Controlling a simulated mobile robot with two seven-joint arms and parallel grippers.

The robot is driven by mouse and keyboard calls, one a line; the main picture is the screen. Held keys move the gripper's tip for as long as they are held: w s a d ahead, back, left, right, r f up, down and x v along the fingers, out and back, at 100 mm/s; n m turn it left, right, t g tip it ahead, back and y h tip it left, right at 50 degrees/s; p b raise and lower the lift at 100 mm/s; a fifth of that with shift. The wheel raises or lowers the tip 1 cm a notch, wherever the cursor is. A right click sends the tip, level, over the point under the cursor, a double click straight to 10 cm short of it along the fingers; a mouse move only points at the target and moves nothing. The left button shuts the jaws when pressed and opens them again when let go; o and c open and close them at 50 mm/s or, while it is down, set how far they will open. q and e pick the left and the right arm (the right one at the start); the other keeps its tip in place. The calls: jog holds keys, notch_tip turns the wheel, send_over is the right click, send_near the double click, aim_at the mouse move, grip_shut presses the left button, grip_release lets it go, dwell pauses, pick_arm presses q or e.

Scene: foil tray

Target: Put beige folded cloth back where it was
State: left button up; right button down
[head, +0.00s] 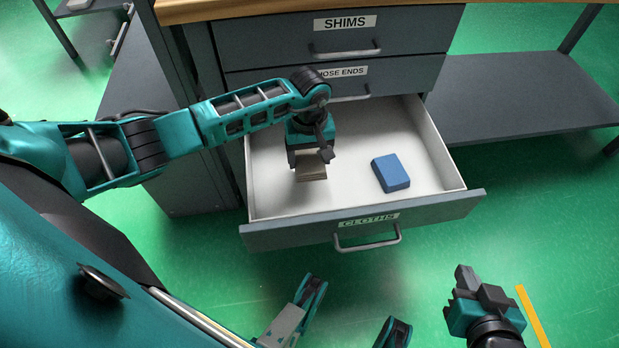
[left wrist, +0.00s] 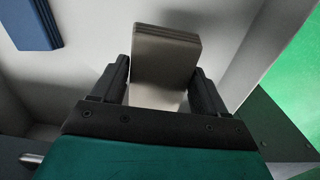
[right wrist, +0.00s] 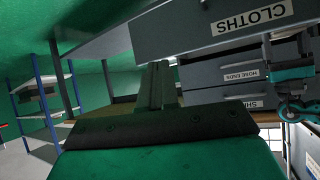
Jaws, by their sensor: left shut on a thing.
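The beige folded cloth (head: 312,172) is between the fingers of my left gripper (head: 311,158), over the left part of the open drawer labelled CLOTHS (head: 300,235). In the left wrist view the cloth (left wrist: 165,55) stands out past both fingertips, and the left gripper (left wrist: 160,90) is shut on it. I cannot tell whether the cloth touches the drawer floor. A blue folded cloth (head: 391,173) lies in the drawer to the right, also seen in the left wrist view (left wrist: 30,22). My right gripper (head: 478,280) is outside the drawer, empty, its fingers together.
Two closed drawers, SHIMS (head: 400,38) and HOSE ENDS (head: 405,78), are above the open one. A low grey shelf (head: 520,95) is at the right. The white drawer floor (head: 345,195) is bare between the two cloths. Green floor lies in front.

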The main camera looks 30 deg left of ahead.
aim_at(309, 158)
pick_arm(q)
notch_tip(309, 158, down, 4)
jog(key=shift+r+b, duration=0.25)
jog(key=shift+b, duration=0.1)
notch_tip(309, 158, down, 4)
jog(key=shift+f+b, duration=0.1)
jog(key=shift+b, duration=0.7)
pick_arm(e)
jog(key=shift+w+a+f+y, duration=0.3)
jog(key=shift+w+a+f, duration=0.05)
jog(key=shift+a, duration=0.15)
pick_arm(q)
jog(key=o, duration=0.9)
jog(key=shift+f, duration=0.1)
jog(key=shift+o, duration=0.2)
pick_arm(e)
jog(key=shift+f, duration=0.1)
jog(key=shift+s, duration=0.1)
